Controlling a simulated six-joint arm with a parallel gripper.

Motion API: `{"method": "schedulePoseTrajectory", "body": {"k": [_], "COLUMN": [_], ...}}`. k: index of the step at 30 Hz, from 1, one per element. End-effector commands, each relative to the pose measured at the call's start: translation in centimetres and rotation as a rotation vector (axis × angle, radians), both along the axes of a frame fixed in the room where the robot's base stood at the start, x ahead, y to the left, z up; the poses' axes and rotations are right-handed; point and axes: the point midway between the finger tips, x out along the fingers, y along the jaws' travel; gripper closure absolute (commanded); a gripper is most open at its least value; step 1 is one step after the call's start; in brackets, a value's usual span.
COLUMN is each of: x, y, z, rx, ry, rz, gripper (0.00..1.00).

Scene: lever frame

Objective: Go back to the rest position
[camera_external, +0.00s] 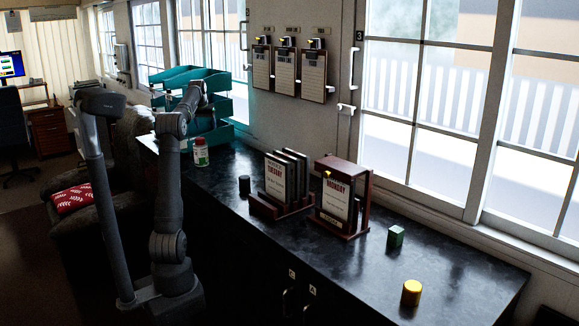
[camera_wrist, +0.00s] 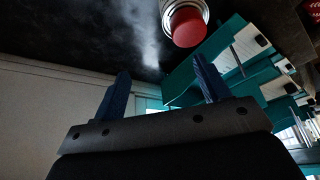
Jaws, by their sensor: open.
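My gripper shows in the wrist view (camera_wrist: 160,65), with its two dark blue fingers spread wide and nothing between them. In the external view my arm is bent, its upper end reaching toward the teal shelf unit at the back of the dark counter. The fingers cannot be made out clearly there. A white bottle with a red cap and green label (camera_external: 201,154) stands upright on the counter just below that end. The red cap (camera_wrist: 187,26) shows at the top of the wrist view, beyond the fingertips and apart from them.
The teal shelf unit (camera_external: 216,132) stands close beside my wrist. A dark cylinder (camera_external: 244,186), the Tuesday rack (camera_external: 268,208), the Monday frame (camera_external: 357,222), a green cube (camera_external: 396,237) and a yellow cylinder (camera_external: 411,293) stand along the counter. Three clipboards (camera_external: 287,72) hang on the wall.

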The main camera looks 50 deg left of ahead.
Motion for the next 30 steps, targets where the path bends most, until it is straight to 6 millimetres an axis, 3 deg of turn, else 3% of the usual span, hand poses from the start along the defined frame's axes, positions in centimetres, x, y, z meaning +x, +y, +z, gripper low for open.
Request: {"method": "schedulePoseTrajectory", "body": {"k": [11, 22, 30], "x": [2.3, 2.7, 6.1], "y": [-6.2, -6.6, -10.9], "z": [4.0, 8.9, 9.0], "rx": [0.002, 0.002, 0.0], "ry": [-0.001, -0.001, 0.0], "rz": [-0.004, -0.012, -0.112], "gripper": [0.31, 0.31, 0.31]}}
